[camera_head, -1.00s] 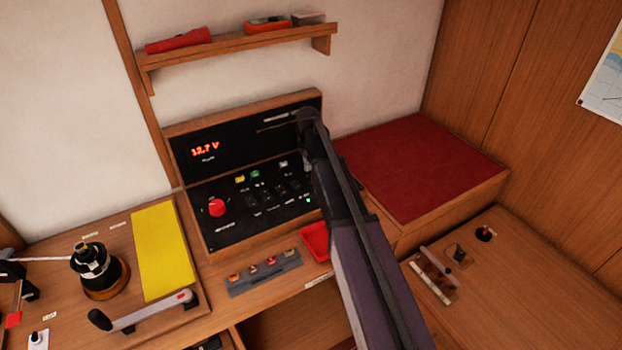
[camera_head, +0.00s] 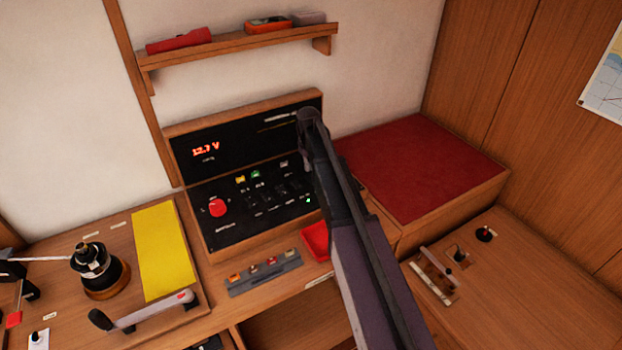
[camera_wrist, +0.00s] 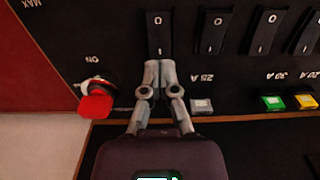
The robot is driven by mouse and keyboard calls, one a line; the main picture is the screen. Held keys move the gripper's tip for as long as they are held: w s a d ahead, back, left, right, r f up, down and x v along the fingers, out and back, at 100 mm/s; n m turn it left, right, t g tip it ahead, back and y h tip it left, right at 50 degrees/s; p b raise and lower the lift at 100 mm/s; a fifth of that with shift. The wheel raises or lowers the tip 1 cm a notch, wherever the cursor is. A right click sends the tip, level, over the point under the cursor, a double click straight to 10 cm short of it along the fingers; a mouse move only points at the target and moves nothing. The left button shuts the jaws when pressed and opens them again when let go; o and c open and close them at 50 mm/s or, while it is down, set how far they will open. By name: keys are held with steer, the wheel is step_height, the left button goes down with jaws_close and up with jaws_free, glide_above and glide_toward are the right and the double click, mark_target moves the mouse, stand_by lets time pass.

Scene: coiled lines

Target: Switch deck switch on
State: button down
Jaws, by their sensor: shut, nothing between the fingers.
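The black switch panel (camera_head: 235,231) stands in a wooden frame in the head view, with a lit red voltage readout. My arm covers its right part, and my gripper's fingertips are hidden there. In the wrist view the panel appears upside down. My gripper (camera_wrist: 160,66) is shut and empty, its tips at the lower end of the leftmost black rocker switch (camera_wrist: 158,33), marked O and I. I cannot tell whether they touch it or which way it is tipped. No deck label is readable. Several similar rockers (camera_wrist: 213,33) stand to the right.
Near my fingers in the wrist view are a red knob (camera_wrist: 97,105) by an ON mark, a grey button (camera_wrist: 202,106), a green button (camera_wrist: 272,103) and a yellow button (camera_wrist: 305,101). A red tray (camera_head: 315,241) and red cushion (camera_head: 420,170) lie beside my arm.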

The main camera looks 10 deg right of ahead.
mark_target(309, 176)
steer(key=shift+f+b, duration=1.4)
stand_by(1.4)
steer(key=shift+r, duration=0.15)
steer(key=shift+r+p, duration=3.4)
steer(key=shift+p, duration=0.15)
steer(key=s+m, duration=0.3)
steer(key=s, duration=2.6)
steer(key=shift+m, duration=0.3)
steer(key=shift+d, duration=0.15)
